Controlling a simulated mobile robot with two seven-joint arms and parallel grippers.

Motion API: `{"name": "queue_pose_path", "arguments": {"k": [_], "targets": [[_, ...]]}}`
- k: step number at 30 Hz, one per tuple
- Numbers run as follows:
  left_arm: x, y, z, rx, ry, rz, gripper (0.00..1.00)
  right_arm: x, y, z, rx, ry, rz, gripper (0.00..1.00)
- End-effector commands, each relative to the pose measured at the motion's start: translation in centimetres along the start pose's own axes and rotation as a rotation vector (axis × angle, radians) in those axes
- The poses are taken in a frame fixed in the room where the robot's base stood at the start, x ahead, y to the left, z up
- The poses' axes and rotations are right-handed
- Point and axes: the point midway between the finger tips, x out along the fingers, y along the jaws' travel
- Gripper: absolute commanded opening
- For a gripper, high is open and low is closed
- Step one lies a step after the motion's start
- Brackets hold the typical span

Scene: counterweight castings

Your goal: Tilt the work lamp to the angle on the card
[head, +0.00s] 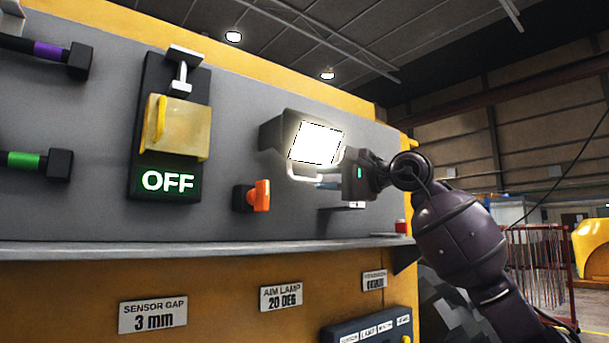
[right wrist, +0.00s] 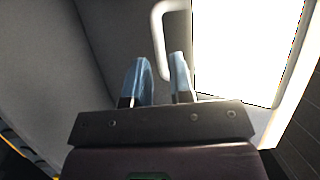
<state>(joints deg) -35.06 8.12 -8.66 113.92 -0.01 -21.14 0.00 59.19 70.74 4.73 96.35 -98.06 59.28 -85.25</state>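The work lamp (head: 277,132) is mounted on the grey panel, its bright square face lit and turned right. A pale handle (head: 300,177) loops along the lower edge of the face; it also shows in the right wrist view (right wrist: 157,38). The card (head: 281,297) below reads AIM LAMP 20 DEG. My right gripper (head: 322,185) is at the handle. In the right wrist view its two blue fingers (right wrist: 160,75) are apart, with the handle's near end showing between them; I cannot tell whether they touch it. My left gripper is not in view.
An orange knob (head: 260,195) sits left of the lamp. A yellow cover (head: 176,128) hangs above an OFF sign (head: 167,182). A ledge (head: 180,249) runs below. A small red item (head: 401,226) stands at the ledge's right end.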

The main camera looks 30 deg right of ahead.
Motion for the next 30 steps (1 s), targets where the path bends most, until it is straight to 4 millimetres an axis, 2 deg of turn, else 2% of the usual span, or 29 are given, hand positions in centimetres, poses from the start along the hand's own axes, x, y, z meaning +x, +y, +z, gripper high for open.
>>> {"name": "queue_pose_path", "arguments": {"k": [3, 9, 15, 22, 23, 27, 30], "targets": [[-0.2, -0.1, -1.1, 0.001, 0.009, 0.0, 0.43, 2.0, -0.3, 0.0, 0.003, -0.003, -0.002, 0.21], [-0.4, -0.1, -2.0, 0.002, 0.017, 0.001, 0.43, 4.3, -0.1, 0.0, 0.003, -0.001, -0.001, 0.21], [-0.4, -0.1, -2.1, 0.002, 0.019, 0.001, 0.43, 5.2, 0.0, 0.0, 0.001, -0.001, 0.001, 0.21], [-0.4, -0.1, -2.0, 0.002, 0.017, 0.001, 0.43, 5.2, 0.1, 0.0, 0.001, 0.0, 0.0, 0.21], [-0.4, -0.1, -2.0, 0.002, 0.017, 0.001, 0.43, 5.2, 0.1, 0.0, 0.001, 0.0, 0.0, 0.2], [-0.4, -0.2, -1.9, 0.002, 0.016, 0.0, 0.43, 5.2, 0.1, 0.0, 0.001, 0.0, 0.001, 0.0], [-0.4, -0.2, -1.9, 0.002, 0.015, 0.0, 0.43, 5.2, 0.1, 0.0, 0.001, 0.0, 0.001, 0.0]]}}
